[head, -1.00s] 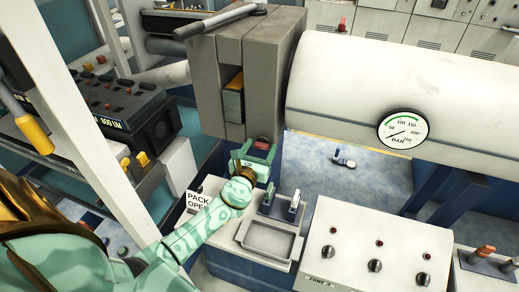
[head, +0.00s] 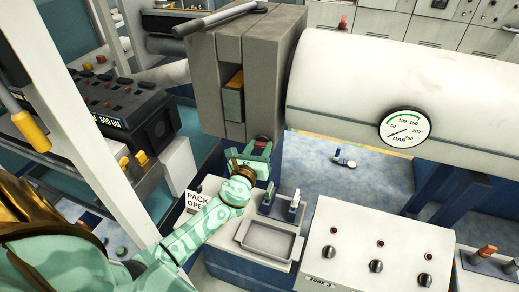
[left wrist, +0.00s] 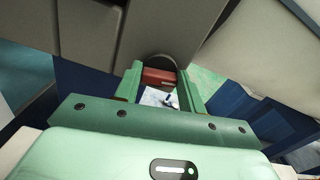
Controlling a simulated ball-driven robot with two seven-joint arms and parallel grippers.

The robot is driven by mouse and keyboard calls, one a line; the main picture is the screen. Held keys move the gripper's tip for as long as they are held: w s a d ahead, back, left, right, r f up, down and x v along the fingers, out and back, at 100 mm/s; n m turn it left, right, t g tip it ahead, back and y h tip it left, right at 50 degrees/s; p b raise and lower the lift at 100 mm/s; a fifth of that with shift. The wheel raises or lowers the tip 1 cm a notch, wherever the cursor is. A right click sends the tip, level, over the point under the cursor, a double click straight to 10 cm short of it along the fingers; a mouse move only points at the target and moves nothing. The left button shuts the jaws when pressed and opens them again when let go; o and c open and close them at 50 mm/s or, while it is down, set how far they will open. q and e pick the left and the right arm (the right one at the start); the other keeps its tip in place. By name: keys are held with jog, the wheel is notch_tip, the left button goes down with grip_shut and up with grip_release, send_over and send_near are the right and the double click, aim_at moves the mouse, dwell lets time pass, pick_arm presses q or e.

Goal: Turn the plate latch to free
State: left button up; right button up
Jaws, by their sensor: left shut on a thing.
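The plate latch is a small red handle on a dark round pivot (left wrist: 162,62) at the lower edge of the grey block. Its red handle (left wrist: 160,77) lies between the green fingers of my left gripper in the left wrist view. In the head view my left gripper (head: 259,148) is shut on the latch, just below the grey plates (head: 245,75), and hides most of it. Only a little red shows there above the fingers. My right gripper is not in view.
A white barrel with a pressure gauge (head: 405,129) runs to the right. Below my gripper stand a small tray (head: 268,243) and two upright pieces (head: 280,204). A control box with knobs (head: 375,252) is at front right. A white post (head: 90,120) rises at left.

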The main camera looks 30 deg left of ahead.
pick_arm(q)
jog(key=n+b, duration=0.1)
jog(key=n, duration=0.2)
jog(key=shift+a+f+n, duration=0.1)
jog(key=shift+f+n, duration=0.05)
jog(key=shift+n, duration=0.25)
jog(key=n+b, duration=0.1)
jog(key=n, duration=0.3)
jog(key=shift+n+b, duration=0.3)
jog(key=shift+b, duration=0.1)
jog(key=n, duration=0.3)
jog(key=shift+a, duration=0.1)
jog(key=shift+n, duration=2.2)
jog(key=shift+f, duration=0.1)
jog(key=o, duration=1)
